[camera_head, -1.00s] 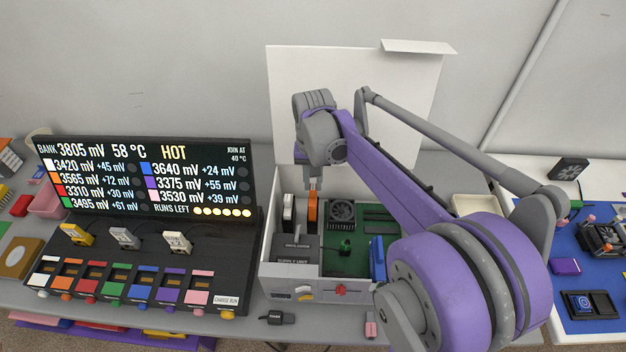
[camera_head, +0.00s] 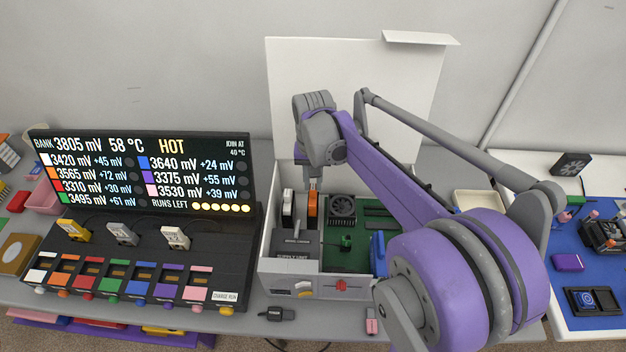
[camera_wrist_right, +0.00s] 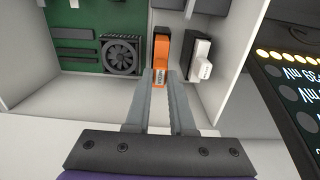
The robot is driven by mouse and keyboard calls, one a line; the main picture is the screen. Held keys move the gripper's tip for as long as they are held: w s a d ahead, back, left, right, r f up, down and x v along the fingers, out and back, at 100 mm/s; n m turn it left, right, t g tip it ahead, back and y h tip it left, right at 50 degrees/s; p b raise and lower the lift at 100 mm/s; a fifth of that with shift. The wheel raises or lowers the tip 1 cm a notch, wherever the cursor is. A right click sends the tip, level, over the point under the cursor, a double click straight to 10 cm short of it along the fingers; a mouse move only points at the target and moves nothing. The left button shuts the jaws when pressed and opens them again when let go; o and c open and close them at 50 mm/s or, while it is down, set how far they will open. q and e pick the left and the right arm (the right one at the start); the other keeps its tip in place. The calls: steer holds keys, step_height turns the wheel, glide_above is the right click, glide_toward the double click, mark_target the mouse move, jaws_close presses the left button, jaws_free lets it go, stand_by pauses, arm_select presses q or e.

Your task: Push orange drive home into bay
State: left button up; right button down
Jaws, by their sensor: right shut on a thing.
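The orange drive (camera_head: 312,204) stands upright in the open white case (camera_head: 340,291), beside a drive with a white top (camera_head: 288,208). My right gripper (camera_head: 313,184) reaches down from above onto the orange drive's top end. In the right wrist view the gripper (camera_wrist_right: 161,75) has its two fingers close around the near end of the orange drive (camera_wrist_right: 161,50), shut on it. The drive's lower part and how deep it sits in its bay are hidden. My left gripper is not in view.
The case also holds a green board with a fan (camera_head: 342,208), a dark supply unit (camera_head: 294,246) and a blue part (camera_head: 377,254). A black display (camera_head: 145,170) stands left. A blue mat (camera_head: 600,255) lies right. The raised white lid panel (camera_head: 350,75) stands behind.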

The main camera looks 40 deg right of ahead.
steer(key=shift+f+b, duration=0.85)
steer(key=shift+f, duration=0.6)
steer(key=c, duration=0.7)
jaws_free()
steer(key=shift+r, duration=0.1)
steer(key=shift+r+p, duration=1.65)
steer(key=shift+r, duration=0.85)
steer(key=shift+f, duration=0.1)
step_height(320, 180, up, 11)
steer(key=shift+f+p, duration=0.1)
steer(key=shift+p, duration=0.2)
